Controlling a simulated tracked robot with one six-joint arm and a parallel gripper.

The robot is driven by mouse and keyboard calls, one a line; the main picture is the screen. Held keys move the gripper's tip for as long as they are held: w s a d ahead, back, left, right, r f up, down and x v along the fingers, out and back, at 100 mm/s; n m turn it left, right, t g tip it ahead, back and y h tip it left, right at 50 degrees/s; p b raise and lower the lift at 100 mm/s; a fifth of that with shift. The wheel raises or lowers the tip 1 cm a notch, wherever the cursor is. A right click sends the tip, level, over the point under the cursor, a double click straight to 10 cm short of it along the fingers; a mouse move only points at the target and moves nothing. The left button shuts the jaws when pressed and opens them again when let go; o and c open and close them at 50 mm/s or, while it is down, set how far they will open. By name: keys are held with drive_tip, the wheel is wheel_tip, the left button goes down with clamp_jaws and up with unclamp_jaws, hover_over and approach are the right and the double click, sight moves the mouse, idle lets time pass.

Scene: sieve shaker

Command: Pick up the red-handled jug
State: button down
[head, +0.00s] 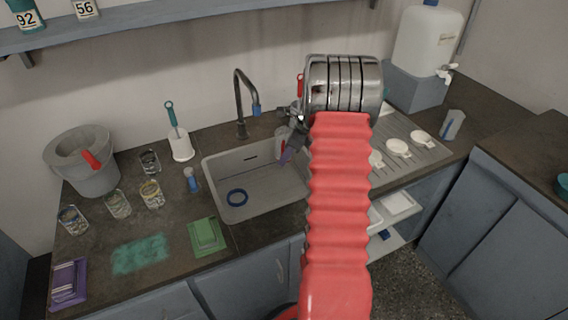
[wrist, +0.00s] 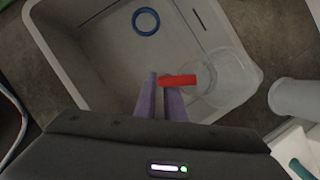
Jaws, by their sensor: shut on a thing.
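The red-handled jug (wrist: 222,78) is clear and see-through. In the wrist view its red handle (wrist: 180,80) points left and passes between the purple fingertips of my gripper (wrist: 162,82). My gripper is shut on this handle. The jug overlaps the sink's edge in the wrist view; I cannot tell its height above the sink. In the head view my gripper (head: 289,154) is over the back right part of the sink, and the jug (head: 280,143) shows only in part beside it. My red-sleeved arm hides much of that area.
The grey sink (head: 223,165) holds a blue ring (head: 237,198). A tap (head: 240,100) stands behind it. Several glass jars, a grey bucket (head: 88,182) and a green sponge (head: 206,235) are on the left counter. White dishes lie on the right drainer (head: 425,152).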

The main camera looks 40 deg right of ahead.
drive_tip(key=shift+r, duration=1.45)
